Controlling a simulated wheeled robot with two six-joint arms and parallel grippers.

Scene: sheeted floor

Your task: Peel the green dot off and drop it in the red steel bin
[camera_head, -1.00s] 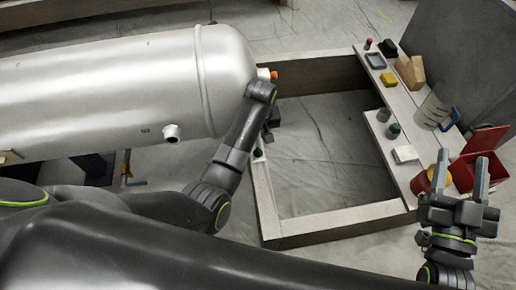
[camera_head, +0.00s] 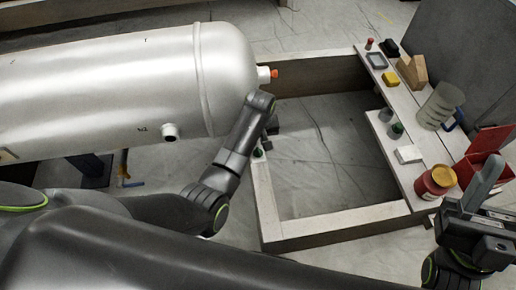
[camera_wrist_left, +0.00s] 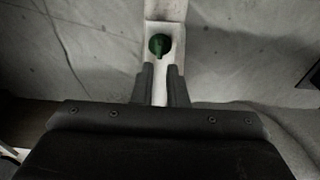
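A small dark green round piece (camera_head: 257,152), which looks like the green dot, is on the pale wooden frame beam. In the left wrist view the green dot (camera_wrist_left: 159,45) has a narrow part pointing toward my fingers. My left gripper (camera_wrist_left: 160,72) is open and empty, its fingertips just short of the dot. In the head view my left gripper (camera_head: 270,126) is dark and partly hidden by its wrist. A red open box (camera_head: 489,166), likely the red steel bin, stands at the right. My right gripper (camera_head: 484,186) is in front of it; its finger gap is unclear.
A large silver tank (camera_head: 110,85) fills the upper left. The sheeted floor (camera_head: 325,150) inside the frame is clear.

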